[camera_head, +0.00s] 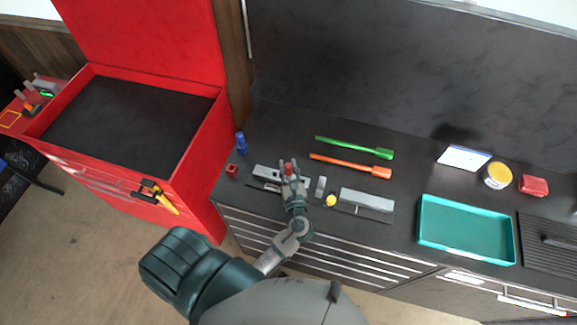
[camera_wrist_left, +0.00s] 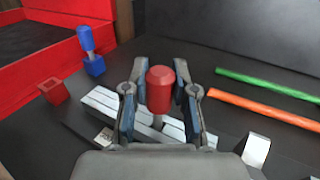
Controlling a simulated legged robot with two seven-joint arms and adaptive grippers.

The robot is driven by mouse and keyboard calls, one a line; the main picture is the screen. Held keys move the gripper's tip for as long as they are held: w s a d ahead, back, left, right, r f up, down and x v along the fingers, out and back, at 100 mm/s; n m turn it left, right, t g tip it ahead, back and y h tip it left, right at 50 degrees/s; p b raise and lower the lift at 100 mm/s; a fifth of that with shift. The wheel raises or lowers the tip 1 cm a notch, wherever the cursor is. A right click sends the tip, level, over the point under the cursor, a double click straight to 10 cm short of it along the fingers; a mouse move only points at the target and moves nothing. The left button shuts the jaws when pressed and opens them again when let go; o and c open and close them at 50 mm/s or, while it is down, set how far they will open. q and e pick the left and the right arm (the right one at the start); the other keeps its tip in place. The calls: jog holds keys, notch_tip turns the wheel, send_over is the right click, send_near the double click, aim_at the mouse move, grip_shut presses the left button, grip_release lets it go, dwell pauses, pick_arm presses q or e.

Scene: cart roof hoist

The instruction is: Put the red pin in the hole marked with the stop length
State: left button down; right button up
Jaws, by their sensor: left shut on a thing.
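The red pin (camera_wrist_left: 160,90) stands upright between the fingers of my left gripper (camera_wrist_left: 158,100), which is shut on it. In the head view the left gripper (camera_head: 288,172) holds the red pin (camera_head: 288,168) over the grey bar (camera_head: 266,172) on the worktop. In the wrist view the bar (camera_wrist_left: 103,101) runs behind and below the pin. The pin's lower end is hidden, so I cannot tell whether it is in a hole. A small white tag (camera_wrist_left: 105,136) lies by the bar's near edge; its writing is too small to read. My right gripper is not in view.
A red block (camera_head: 232,170) and a blue pin in its block (camera_head: 241,143) stand left of the bar. Green (camera_head: 350,147) and orange (camera_head: 345,164) tools lie behind. A yellow knob (camera_head: 331,200), a grey block (camera_head: 367,200) and a teal tray (camera_head: 465,228) are to the right.

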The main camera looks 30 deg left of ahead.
pick_arm(q)
jog(key=shift+f, duration=0.45)
jog(key=c, duration=0.8)
grip_release()
jog(key=shift+c, duration=0.2)
jog(key=v, duration=1.2)
jog(key=shift+d, duration=0.15)
jog(key=shift+f, duration=0.1)
